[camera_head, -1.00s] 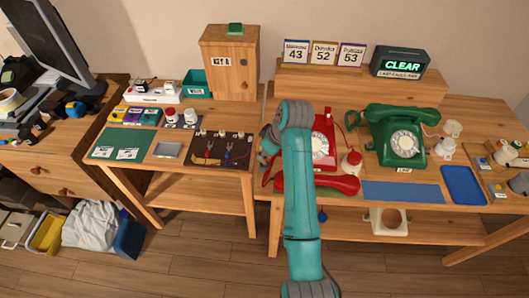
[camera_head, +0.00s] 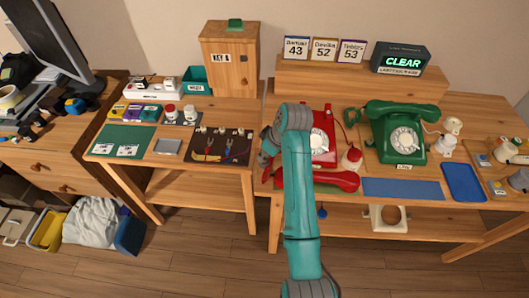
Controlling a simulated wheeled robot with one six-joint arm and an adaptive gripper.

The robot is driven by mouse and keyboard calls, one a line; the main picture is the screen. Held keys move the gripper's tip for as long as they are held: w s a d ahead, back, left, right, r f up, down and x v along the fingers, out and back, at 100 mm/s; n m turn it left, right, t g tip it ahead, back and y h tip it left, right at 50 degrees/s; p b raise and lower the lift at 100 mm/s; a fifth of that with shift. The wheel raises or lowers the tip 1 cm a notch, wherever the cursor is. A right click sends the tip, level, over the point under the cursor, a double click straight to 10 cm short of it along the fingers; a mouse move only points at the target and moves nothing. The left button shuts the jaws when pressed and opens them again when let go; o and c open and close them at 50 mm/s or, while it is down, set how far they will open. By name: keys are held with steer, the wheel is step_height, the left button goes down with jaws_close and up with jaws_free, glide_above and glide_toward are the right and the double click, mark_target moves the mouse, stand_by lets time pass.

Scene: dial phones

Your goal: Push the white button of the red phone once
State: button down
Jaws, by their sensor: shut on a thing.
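The red phone (camera_head: 322,142) stands on the right table, its left part hidden behind my arm. Its pale dial shows, but I cannot make out its white button. Its red handset (camera_head: 340,181) lies off the phone, near the table's front edge, crossed by my arm. My gripper (camera_head: 265,162) is left of the phone, near the handset's left end, and small and partly hidden by my wrist. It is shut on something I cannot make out.
A green phone (camera_head: 402,138) stands right of the red one. A red-and-white item (camera_head: 351,159) is between them. A blue mat (camera_head: 402,189) and blue tray (camera_head: 463,182) lie along the front. A wooden shelf (camera_head: 345,86) with the CLEAR display (camera_head: 402,60) is behind.

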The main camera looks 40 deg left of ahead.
steer(key=c, duration=1.1)
jaws_free()
steer(key=shift+o, duration=0.2)
steer(key=v, duration=1.2)
steer(key=shift+s, duration=0.1)
